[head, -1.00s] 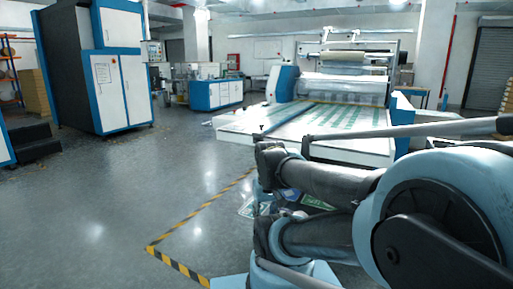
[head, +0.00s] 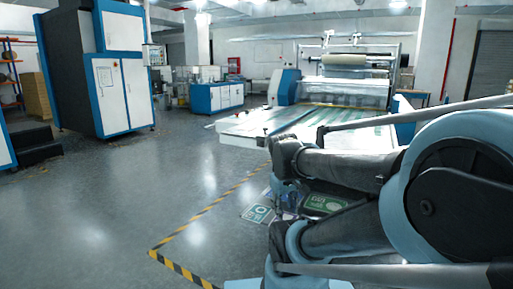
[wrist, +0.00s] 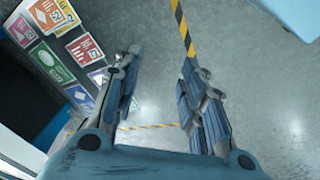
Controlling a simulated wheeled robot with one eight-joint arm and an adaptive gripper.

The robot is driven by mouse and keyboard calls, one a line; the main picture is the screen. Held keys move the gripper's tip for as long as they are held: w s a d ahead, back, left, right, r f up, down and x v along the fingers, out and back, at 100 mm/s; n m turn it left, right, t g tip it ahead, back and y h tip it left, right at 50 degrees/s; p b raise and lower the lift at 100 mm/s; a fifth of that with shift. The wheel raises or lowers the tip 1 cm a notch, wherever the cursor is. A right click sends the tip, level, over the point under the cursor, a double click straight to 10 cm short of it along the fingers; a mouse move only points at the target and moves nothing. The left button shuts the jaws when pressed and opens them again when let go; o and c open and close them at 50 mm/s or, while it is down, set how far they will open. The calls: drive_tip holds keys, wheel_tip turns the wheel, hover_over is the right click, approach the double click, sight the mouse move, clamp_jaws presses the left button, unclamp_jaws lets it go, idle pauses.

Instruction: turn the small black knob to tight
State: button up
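The small black knob does not show clearly in any view. The laminating machine (head: 345,90) stands at the back right in the head view, with its long flat table (head: 262,120) reaching toward me. In the wrist view my gripper (wrist: 163,62) points down at the grey floor. Its two fingers are spread apart with nothing between them. In the head view my arm covers the right side and hides part of the machine's table; my gripper's fingertips cannot be made out there.
Yellow-black tape (head: 205,210) marks the floor. Coloured sign sheets (wrist: 65,45) lie at the left of the wrist view. A tall blue-white cabinet (head: 125,85) stands at the left and a low blue cabinet (head: 215,97) at the back. The floor at left is open.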

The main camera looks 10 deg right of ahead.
drive_tip(key=w+d+r+n+t+h, duration=0.1)
drive_tip(key=w+r+n, duration=0.15)
drive_tip(key=w, duration=0.25)
drive_tip(key=w+d+r+n+h, duration=0.1)
drive_tip(key=w+r+n, duration=0.1)
drive_tip(key=w+n, duration=0.25)
wheel_tip(320, 180, up, 8)
drive_tip(key=n+t+h, duration=0.5)
drive_tip(key=n+t, duration=0.2)
drive_tip(key=n, duration=1.2)
hover_over(258, 144)
drive_tip(key=s+a, duration=1.1)
drive_tip(key=s, duration=0.3)
drive_tip(key=x, duration=1.7)
drive_tip(key=shift+w+d, duration=0.1)
